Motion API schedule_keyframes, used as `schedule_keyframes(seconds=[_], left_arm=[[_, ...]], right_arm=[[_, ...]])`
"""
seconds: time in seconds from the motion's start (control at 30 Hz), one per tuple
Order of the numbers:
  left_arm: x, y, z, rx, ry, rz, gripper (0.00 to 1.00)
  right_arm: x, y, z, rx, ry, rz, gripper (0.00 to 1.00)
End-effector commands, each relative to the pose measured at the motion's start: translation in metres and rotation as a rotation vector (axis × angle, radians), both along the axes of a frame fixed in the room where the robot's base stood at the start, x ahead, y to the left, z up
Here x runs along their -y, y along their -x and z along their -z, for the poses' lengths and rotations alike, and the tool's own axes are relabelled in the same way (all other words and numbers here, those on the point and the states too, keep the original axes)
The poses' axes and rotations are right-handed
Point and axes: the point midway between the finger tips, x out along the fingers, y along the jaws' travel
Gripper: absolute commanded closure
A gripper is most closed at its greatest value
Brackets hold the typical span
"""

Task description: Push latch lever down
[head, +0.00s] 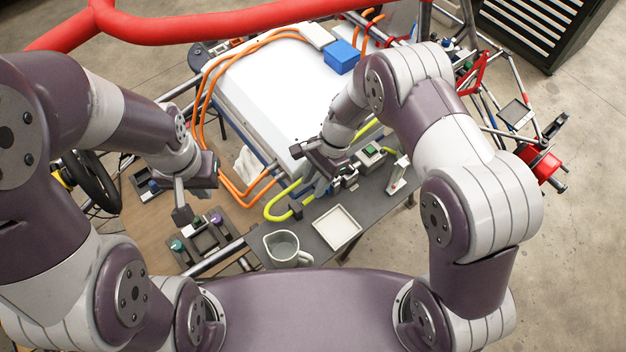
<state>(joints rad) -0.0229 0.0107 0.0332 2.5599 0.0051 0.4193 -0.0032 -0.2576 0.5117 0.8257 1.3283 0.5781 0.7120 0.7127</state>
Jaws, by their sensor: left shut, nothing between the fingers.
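I cannot pick out the latch lever with certainty. A small pale upright fitting (398,174) with a red mark stands at the right end of the dark shelf and may be the latch. My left gripper (183,214) is shut and empty, pointing down over the dark block with coloured knobs (205,240) at the left; contact cannot be told. My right gripper (320,188) points down over the dark shelf by the front edge of the white box, left of the pale fitting. Its fingers are small and partly covered, so their opening is unclear.
Behind is a large white box (262,95) with orange cables and a blue block (342,57). A red tube (200,22) crosses above. A steering wheel (95,182) is left.

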Motion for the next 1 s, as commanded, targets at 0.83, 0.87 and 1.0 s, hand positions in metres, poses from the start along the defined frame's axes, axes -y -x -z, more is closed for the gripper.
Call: schedule_keyframes(seconds=[0.83, 0.87, 1.0], left_arm=[[0.0, 0.0, -0.014, 0.0, 0.0, 0.0, 1.0], [0.0, 0.0, -0.015, 0.0, 0.0, 0.0, 1.0], [0.0, 0.0, -0.013, 0.0, 0.0, 0.0, 1.0]], right_arm=[[-0.008, 0.006, 0.02, 0.06, 0.085, -0.003, 1.0], [-0.008, 0.006, 0.021, 0.066, 0.095, -0.002, 1.0], [-0.008, 0.005, 0.023, 0.076, 0.102, 0.001, 1.0]])
